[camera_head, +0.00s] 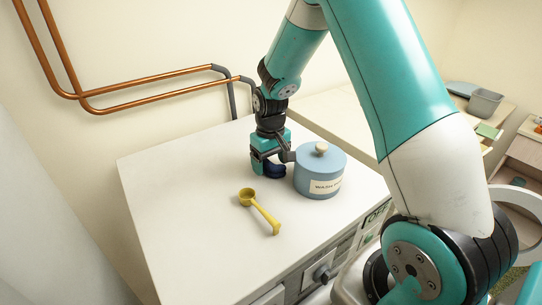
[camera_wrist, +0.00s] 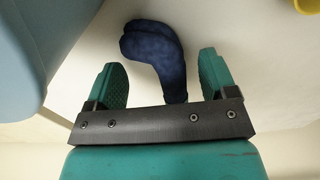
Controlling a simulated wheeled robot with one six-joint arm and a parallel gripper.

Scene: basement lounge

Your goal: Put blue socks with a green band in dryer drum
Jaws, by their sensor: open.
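The socks (camera_wrist: 152,48) show dark blue in the wrist view, lying on the white top with one end reaching between my open fingers. No green band shows; part of the socks is hidden behind the gripper's bar. In the head view the socks (camera_head: 275,171) are a small dark blue shape just beneath my gripper (camera_head: 267,165). My gripper also shows in the wrist view (camera_wrist: 163,85), its two green fingers apart, one on each side of the socks' near end. Whether a finger touches them I cannot tell. The dryer drum is not clearly in view.
A blue lidded canister (camera_head: 318,174) stands close to the right of my gripper on the white appliance top (camera_head: 185,205). A yellow scoop (camera_head: 262,212) lies in front. Copper pipes (camera_head: 150,84) run along the wall behind. The left of the top is clear.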

